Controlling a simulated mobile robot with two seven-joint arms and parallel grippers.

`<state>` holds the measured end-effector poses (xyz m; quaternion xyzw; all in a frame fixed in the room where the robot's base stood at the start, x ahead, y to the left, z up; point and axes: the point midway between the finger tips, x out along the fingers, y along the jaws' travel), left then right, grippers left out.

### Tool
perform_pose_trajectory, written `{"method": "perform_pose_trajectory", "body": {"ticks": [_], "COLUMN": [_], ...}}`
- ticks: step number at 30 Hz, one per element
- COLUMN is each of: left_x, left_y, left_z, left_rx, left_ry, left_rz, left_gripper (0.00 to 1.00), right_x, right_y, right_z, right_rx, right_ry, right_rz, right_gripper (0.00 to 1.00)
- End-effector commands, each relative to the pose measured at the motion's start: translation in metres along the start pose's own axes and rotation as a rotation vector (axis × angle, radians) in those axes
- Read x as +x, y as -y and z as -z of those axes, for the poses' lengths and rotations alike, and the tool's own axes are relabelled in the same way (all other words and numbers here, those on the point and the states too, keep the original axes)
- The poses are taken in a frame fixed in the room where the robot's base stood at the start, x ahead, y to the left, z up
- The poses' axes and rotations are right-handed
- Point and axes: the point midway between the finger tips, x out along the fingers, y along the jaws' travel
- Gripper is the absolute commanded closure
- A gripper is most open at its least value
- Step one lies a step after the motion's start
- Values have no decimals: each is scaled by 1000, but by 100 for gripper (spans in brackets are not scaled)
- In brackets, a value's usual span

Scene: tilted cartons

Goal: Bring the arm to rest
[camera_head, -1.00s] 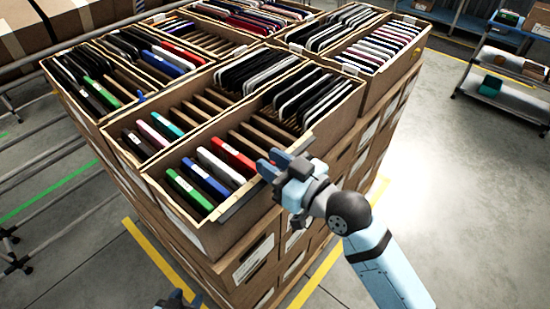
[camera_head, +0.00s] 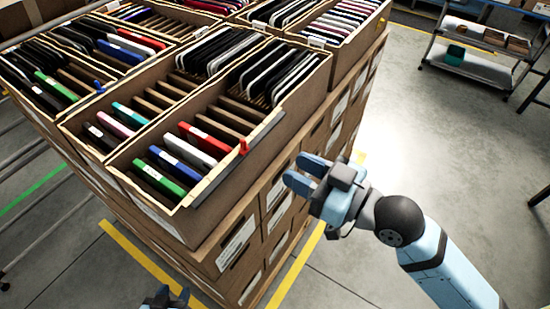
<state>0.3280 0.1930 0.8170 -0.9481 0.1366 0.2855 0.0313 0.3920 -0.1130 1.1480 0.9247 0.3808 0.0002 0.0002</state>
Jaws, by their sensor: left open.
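My right gripper (camera_head: 294,170) is at the right of the carton stack, beside the front carton's right wall. Its two blue fingers point left and stand apart with nothing between them. My right arm comes in from the lower right. The front tilted carton (camera_head: 215,190) holds several thin cases, including a red case (camera_head: 205,139), a blue case (camera_head: 177,163) and a green case (camera_head: 160,180).
More open cartons (camera_head: 290,32) with upright cases stand behind and to the left, on a tall stack. A small red piece (camera_head: 243,147) sits at the front carton's right rim. A shelf cart (camera_head: 485,62) stands at the back right. The floor (camera_head: 440,150) between is clear.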

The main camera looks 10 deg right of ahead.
Motion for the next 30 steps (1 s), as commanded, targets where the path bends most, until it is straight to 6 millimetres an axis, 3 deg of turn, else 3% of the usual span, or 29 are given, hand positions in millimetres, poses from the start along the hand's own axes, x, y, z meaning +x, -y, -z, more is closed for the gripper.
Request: {"method": "perform_pose_trajectory", "body": {"ticks": [6,23,26,29,30], "left_x": [2,1,-4,-14,-18], "left_y": [0,0,0,0,0], "left_z": [-3,-1,7,21,28], "left_rx": [0,0,0,1,1], "left_ry": [1,0,0,0,-1], "left_rz": [0,0,1,2,3], "left_gripper": [54,54,54,54,54], "right_x": [-16,-16,-14,-16,-21], "right_y": [0,-1,-12,-30,-36], "right_z": [0,-2,-20,-65,-90], "right_rx": [0,4,27,68,85], "right_ry": [1,5,45,139,188], "right_rz": [1,-7,-64,-178,-230], "right_gripper": [66,66,66,66,66]}}
